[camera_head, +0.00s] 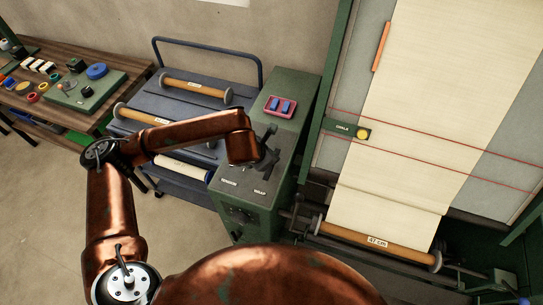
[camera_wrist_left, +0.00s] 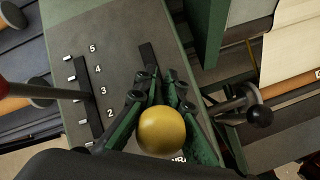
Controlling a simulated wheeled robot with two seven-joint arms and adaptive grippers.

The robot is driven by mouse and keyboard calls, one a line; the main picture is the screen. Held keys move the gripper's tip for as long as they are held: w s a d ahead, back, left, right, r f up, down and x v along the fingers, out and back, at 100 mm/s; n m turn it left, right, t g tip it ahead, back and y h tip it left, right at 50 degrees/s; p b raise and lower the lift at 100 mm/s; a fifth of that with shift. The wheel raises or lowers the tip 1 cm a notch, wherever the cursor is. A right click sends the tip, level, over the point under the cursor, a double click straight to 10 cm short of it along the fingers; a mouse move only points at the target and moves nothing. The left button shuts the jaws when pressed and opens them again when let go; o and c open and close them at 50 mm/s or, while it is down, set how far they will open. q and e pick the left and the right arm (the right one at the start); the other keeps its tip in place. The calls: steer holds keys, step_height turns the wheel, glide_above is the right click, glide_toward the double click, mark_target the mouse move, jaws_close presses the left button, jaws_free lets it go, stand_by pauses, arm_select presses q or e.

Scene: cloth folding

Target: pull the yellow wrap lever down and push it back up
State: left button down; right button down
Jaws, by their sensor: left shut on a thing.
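The yellow round knob of the wrap lever (camera_wrist_left: 165,131) shows in the left wrist view, low in the middle, in front of the white lettering on the green console. My left gripper (camera_wrist_left: 163,92) is shut on it, with a dark finger on each side. A dark slot (camera_wrist_left: 148,58) runs up the panel beyond the fingertips. In the head view my left gripper (camera_head: 266,168) reaches down onto the console (camera_head: 285,145) above the WRAP label, and the arm and gripper hide the yellow knob there. My right gripper is in neither view.
Beside the wrap lever stands a lever with a red knob (camera_wrist_left: 3,88), by a slot numbered up to 5. A pink tray (camera_head: 280,106) with blue pieces sits on the console's far end. The cloth frame (camera_head: 410,100) stands right, the blue roll cart (camera_head: 190,60) left.

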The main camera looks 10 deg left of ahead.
arm_select(q)
steer(key=c, duration=2)
jaws_free()
steer(key=shift+s+r, duration=0.1)
steer(key=shift+s+a+r, duration=0.1)
steer(key=shift+s+r, duration=0.05)
steer(key=shift+r, duration=0.15)
steer(key=v, duration=1.1)
steer(key=shift+s, duration=0.1)
